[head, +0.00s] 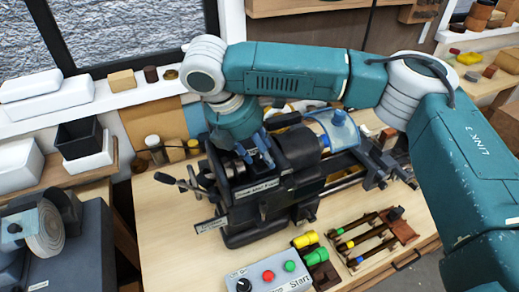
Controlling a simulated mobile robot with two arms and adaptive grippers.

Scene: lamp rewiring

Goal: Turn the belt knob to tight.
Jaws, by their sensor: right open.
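The small lathe (300,151) stands on the wooden bench, with its dark headstock at the left end. My right gripper (256,156) points down at the headstock, its blue fingers parted. I cannot tell if they touch anything. I cannot make out the belt knob for sure; the gripper and arm cover part of the headstock. A label plate (257,188) is on the headstock front and another (210,224) sits lower left. A lever (166,179) sticks out at the left. My left gripper is not in view.
A control box (268,276) with a black knob, red button and green button stands at the front. A tool rack (375,241) lies to its right. A grinder (42,228) is at the left. Bare bench (165,240) lies front left.

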